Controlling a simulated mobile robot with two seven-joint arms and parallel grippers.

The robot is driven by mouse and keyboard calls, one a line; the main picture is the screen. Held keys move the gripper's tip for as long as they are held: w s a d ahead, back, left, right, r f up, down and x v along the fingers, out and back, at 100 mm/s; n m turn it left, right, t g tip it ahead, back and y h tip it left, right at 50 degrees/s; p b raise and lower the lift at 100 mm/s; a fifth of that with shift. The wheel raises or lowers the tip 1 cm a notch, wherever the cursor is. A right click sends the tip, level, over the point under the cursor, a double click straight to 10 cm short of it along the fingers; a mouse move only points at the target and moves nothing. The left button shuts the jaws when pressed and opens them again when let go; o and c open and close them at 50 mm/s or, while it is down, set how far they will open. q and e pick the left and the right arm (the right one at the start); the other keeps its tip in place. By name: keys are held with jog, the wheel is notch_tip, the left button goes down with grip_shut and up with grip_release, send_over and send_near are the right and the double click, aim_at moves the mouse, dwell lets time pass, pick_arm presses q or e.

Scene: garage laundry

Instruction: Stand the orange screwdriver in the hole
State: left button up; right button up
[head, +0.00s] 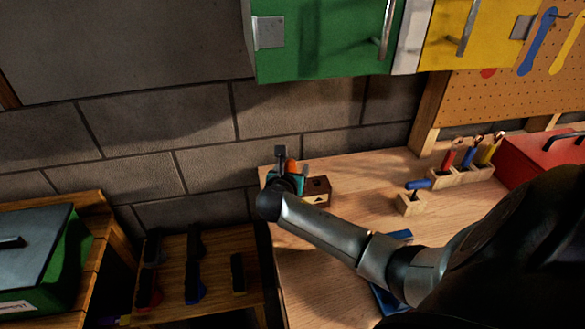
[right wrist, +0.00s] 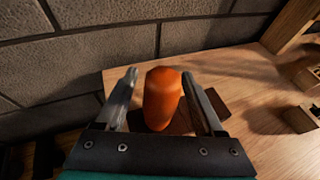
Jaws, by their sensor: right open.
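The orange screwdriver shows as an orange handle (right wrist: 162,98) in the right wrist view, between the two fingers of my right gripper (right wrist: 160,78). The fingers are open, with a gap at the left finger; the handle lies close to the right one. In the head view a bit of the orange handle (head: 292,167) shows behind my right gripper (head: 287,166). A dark brown wooden block (head: 318,191) with a dark hole on top and a pale triangle mark sits just right of the gripper. The screwdriver's shaft and tip are hidden, so I cannot tell where they rest. My left gripper is out of view.
A small block with a blue-handled tool (head: 418,184) and a wooden rack (head: 447,176) with red, blue and yellow handles stand to the right. A red toolbox (head: 545,158) is farther right. A blue object (head: 388,301) lies under my arm. The brick wall is close behind.

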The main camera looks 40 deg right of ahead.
jog(key=p+v, duration=0.2)
jog(key=v, duration=1.3)
jog(key=shift+p, duration=0.3)
jog(key=shift+s+a+f, duration=0.1)
jog(key=shift+a, duration=0.1)
